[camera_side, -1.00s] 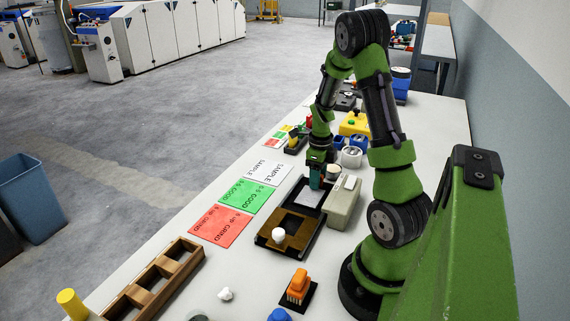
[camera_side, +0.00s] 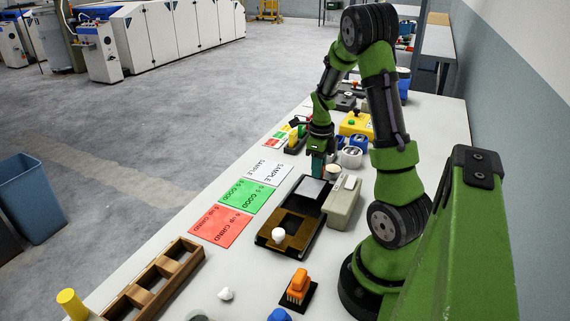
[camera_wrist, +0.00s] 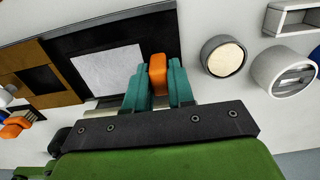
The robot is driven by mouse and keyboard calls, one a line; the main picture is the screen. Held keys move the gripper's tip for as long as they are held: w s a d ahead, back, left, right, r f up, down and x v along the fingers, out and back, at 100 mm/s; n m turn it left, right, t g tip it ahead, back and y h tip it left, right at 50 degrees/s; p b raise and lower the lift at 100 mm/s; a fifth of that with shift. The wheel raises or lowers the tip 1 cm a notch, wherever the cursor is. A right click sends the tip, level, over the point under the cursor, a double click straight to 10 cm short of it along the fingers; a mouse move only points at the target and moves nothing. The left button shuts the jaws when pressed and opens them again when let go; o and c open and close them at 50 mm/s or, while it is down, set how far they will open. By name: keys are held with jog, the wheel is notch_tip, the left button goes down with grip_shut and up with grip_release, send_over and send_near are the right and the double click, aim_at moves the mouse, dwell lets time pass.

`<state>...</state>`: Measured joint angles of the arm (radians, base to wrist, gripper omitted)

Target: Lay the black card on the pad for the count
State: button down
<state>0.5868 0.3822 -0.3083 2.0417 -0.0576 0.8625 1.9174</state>
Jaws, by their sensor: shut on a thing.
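My gripper (camera_side: 318,172), with teal fingers, is just past the far end of a black tray (camera_side: 299,233). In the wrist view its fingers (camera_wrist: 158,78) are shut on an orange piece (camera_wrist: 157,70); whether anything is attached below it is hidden. A pale square pad (camera_side: 312,190) lies bare on the tray, and also shows in the wrist view (camera_wrist: 108,70), left of the fingers. A brown frame (camera_side: 300,239) with a dark window and white knob (camera_side: 278,235) covers the tray's near end. I cannot make out a separate black card.
Red (camera_side: 221,225), green (camera_side: 249,195) and white (camera_side: 263,171) labelled cards lie left of the tray. A beige box (camera_side: 343,203) stands right of it. Round cups (camera_side: 350,157) are close beyond the gripper. An orange brush (camera_side: 298,284) and wooden rack (camera_side: 155,285) are nearer.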

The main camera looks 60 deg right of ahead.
notch_tip(320, 180, up, 5)
jog(key=shift+r, duration=0.1)
jog(key=shift+w+a+r+n, duration=0.3)
jog(key=shift+w+a+r, duration=0.3)
jog(key=shift+w, duration=0.05)
jog(key=w+a+n, duration=0.2)
jog(key=w+a, duration=0.7)
jog(key=m, duration=0.2)
send_over(235, 214)
jog(key=shift+m, duration=0.3)
notch_tip(235, 214, down, 10)
jog(key=shift+f, duration=0.15)
jog(key=shift+f, duration=0.1)
jog(key=c, duration=1)
grip_release()
jog(key=shift+o, duration=0.2)
